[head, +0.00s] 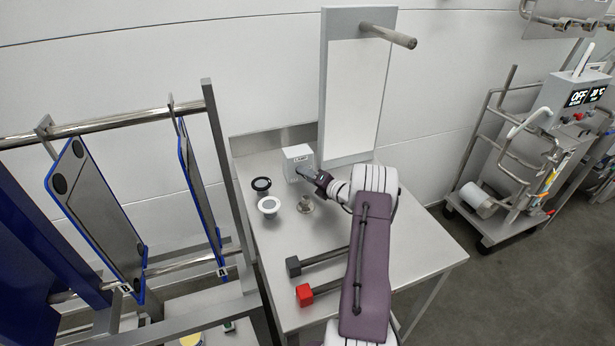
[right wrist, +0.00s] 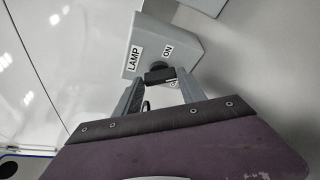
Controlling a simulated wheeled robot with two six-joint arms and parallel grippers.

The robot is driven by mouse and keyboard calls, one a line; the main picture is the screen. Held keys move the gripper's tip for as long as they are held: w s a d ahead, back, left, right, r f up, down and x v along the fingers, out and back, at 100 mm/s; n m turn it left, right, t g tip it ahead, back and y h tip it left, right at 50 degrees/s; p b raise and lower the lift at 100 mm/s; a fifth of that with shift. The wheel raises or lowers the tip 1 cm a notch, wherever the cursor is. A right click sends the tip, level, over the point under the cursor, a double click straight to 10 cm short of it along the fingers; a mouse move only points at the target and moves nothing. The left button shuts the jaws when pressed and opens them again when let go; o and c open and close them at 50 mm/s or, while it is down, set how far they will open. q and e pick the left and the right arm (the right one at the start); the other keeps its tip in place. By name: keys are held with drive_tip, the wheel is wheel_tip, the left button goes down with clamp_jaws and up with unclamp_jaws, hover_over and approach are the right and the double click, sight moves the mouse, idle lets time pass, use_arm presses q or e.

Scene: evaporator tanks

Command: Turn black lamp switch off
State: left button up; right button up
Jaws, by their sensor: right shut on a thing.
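The grey lamp switch box (head: 297,155) stands at the back of the steel table, left of the upright panel. In the right wrist view the box (right wrist: 178,45) bears the labels "LAMP" and "ON", and another label is mostly hidden behind my gripper. The black lamp switch (right wrist: 158,75) sticks out of the box's face. My right gripper (head: 308,171) is at that face, and in the right wrist view its fingers (right wrist: 156,88) are closed on the black switch. Which label the switch points at, I cannot tell. My left gripper is out of view.
A black ring (head: 261,184), a white round piece (head: 268,205) and a small metal piece (head: 305,205) are on the table. Red-headed (head: 304,295) and grey-headed (head: 293,266) tools lie in front. A rack with blue-edged panels (head: 95,215) stands left, a wheeled machine (head: 565,130) right.

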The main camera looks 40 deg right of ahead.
drive_tip(key=m, duration=0.2)
drive_tip(key=m+t+y+b, duration=0.1)
drive_tip(key=m, duration=0.1)
drive_tip(key=shift+d+f+t, duration=0.15)
drive_tip(key=shift+f+t, duration=0.15)
drive_tip(key=shift+f, duration=0.1)
idle(0.4)
drive_tip(key=o, duration=1.4)
drive_tip(key=shift+c, duration=0.2)
drive_tip(key=shift+s, duration=0.1)
drive_tip(key=s, duration=0.8)
drive_tip(key=shift+s+d+r+b, duration=0.2)
drive_tip(key=shift+d+b, duration=0.1)
drive_tip(key=shift+d, duration=0.1)
drive_tip(key=shift+s, duration=0.3)
drive_tip(key=shift+c, duration=0.3)
